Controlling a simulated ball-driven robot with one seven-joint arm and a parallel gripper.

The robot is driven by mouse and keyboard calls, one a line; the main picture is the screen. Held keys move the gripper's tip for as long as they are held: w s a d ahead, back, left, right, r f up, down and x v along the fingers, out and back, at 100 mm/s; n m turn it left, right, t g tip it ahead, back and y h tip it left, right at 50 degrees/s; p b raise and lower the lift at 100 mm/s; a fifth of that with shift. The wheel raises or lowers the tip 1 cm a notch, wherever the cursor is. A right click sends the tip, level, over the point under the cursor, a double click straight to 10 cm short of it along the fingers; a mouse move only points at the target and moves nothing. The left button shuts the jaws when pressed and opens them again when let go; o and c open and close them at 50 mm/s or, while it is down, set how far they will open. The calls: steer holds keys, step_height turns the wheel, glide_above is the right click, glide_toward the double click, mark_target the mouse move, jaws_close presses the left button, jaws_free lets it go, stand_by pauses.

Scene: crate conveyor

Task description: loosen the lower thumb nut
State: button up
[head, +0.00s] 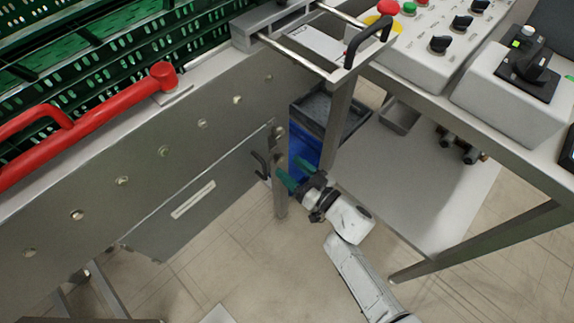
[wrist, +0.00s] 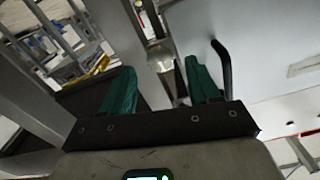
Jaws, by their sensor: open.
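My gripper (head: 292,172) is open beside the metal post at the end of the conveyor frame, close to the lower panel's black handle. In the wrist view its two green fingers stand apart with a gap between them (wrist: 162,78). A small metal fitting (wrist: 161,56) shows beyond that gap, apart from the fingers. In the head view a small metal fitting (head: 278,133) sits on the frame's end above my gripper. I cannot tell for sure which fitting is the lower thumb nut.
The black handle (head: 260,164) curves out left of my gripper and also shows in the wrist view (wrist: 223,66). A blue bin (head: 304,147) and a dark tray (head: 345,118) lie behind. The control table's leg (head: 335,125) stands to the right. Open floor lies in front.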

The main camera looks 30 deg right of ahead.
mark_target(278, 158)
steer(key=shift+x, duration=1.15)
steer(key=shift+c, duration=0.3)
steer(key=c, duration=1)
